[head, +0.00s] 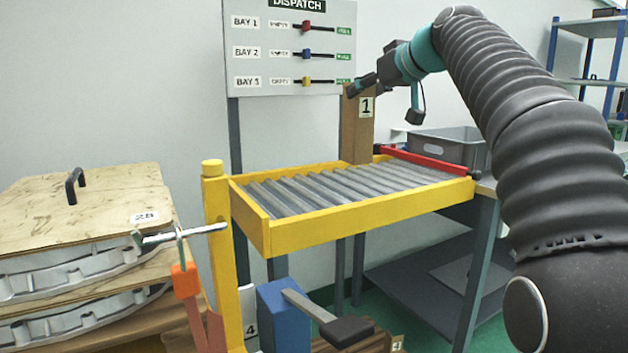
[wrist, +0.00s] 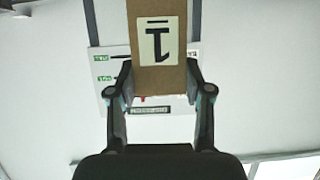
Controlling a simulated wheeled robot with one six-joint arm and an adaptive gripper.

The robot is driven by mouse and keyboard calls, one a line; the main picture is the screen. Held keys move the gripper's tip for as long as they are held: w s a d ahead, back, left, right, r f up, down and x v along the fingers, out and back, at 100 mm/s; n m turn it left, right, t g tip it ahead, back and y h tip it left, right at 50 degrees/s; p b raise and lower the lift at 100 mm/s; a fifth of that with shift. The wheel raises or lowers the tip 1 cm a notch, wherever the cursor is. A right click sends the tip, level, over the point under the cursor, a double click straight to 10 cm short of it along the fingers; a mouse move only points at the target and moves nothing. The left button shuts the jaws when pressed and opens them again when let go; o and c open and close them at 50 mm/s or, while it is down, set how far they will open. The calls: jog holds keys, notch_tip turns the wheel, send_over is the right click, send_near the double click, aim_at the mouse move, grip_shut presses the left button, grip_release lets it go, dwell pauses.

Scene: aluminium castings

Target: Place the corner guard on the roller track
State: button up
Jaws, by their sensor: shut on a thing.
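The corner guard (head: 357,135) is a tall brown upright piece with a white label "1". In the head view its lower end meets the back edge of the roller track (head: 345,219); I cannot tell whether it touches the rollers or is just above or behind them. The track has grey rollers in a yellow frame. My gripper (head: 360,86) is shut on the guard's upper part. In the wrist view the guard (wrist: 157,75) stands between both fingers of my gripper (wrist: 160,80), its label upside down.
A red bar (head: 425,162) edges the track's right end, with a grey bin (head: 450,146) behind it. The dispatch board (head: 290,50) hangs behind the track. A yellow post (head: 217,250) stands at its front left, beside stacked castings under a plywood board (head: 90,205). The visible rollers are clear.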

aim_at(349, 122)
jog(key=w+a+f+b, duration=0.1)
jog(key=w+a+f, duration=0.4)
jog(key=a+f, duration=0.5)
jog(key=shift+w+f, duration=0.4)
jog(key=shift+f, duration=0.05)
jog(key=shift+f+b, duration=0.2)
jog(key=shift+b, duration=0.1)
jog(key=o, duration=1.4)
jog(key=shift+r, duration=0.1)
jog(key=shift+c, duration=0.2)
jog(key=b+v, duration=0.1)
jog(key=v, duration=1.1)
jog(key=shift+r, duration=0.2)
